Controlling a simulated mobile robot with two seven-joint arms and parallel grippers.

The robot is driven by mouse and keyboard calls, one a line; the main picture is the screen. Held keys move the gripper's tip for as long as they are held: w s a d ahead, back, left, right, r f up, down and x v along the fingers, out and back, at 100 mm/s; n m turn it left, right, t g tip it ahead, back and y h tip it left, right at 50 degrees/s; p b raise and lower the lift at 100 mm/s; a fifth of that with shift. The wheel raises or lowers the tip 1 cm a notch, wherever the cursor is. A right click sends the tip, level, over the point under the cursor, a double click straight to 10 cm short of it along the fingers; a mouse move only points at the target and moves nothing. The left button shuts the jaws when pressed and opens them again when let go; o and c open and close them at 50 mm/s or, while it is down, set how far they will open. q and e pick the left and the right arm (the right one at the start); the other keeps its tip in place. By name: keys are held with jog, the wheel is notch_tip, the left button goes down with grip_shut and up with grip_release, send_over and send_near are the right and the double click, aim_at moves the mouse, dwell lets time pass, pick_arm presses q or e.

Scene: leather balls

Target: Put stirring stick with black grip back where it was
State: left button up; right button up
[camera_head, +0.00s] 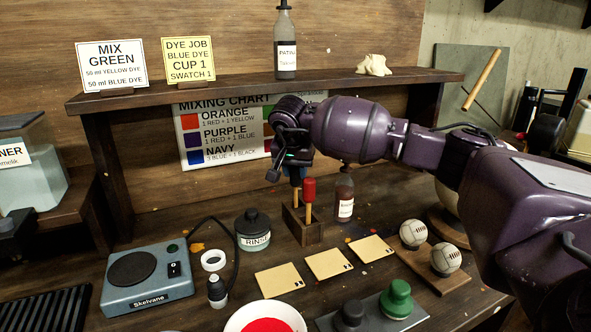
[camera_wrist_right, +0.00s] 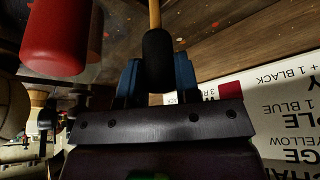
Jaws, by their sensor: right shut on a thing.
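My right gripper (camera_head: 295,176) is shut on the stirring stick with the black grip. The black grip (camera_wrist_right: 158,62) shows between the blue fingers in the wrist view, with a wooden shaft beyond it. In the head view the stick hangs upright over the left part of a small wooden holder (camera_head: 306,236). I cannot tell whether its lower end is inside the holder. A stick with a red grip (camera_head: 309,188) stands in the holder, just right of my gripper. The red grip also shows large in the wrist view (camera_wrist_right: 62,35). My left gripper is not in view.
A dye bottle (camera_head: 344,198) stands behind the holder and a rinse jar (camera_head: 253,231) to its left. Swatch cards (camera_head: 329,264) lie in front. Two leather balls (camera_head: 445,258) sit on a board at the right. The shelf (camera_head: 240,88) and mixing chart (camera_head: 222,130) are behind.

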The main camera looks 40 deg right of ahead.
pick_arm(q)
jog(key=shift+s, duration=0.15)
pick_arm(e)
jog(key=shift+f, duration=0.15)
jog(key=o, duration=0.9)
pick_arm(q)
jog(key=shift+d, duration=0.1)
pick_arm(e)
jog(key=shift+o, duration=0.2)
jog(key=shift+r, duration=0.2)
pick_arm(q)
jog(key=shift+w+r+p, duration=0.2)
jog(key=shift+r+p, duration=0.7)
pick_arm(e)
jog(key=v, duration=1.2)
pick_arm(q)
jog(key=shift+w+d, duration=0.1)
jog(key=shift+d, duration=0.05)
pick_arm(e)
jog(key=shift+d, duration=0.1)
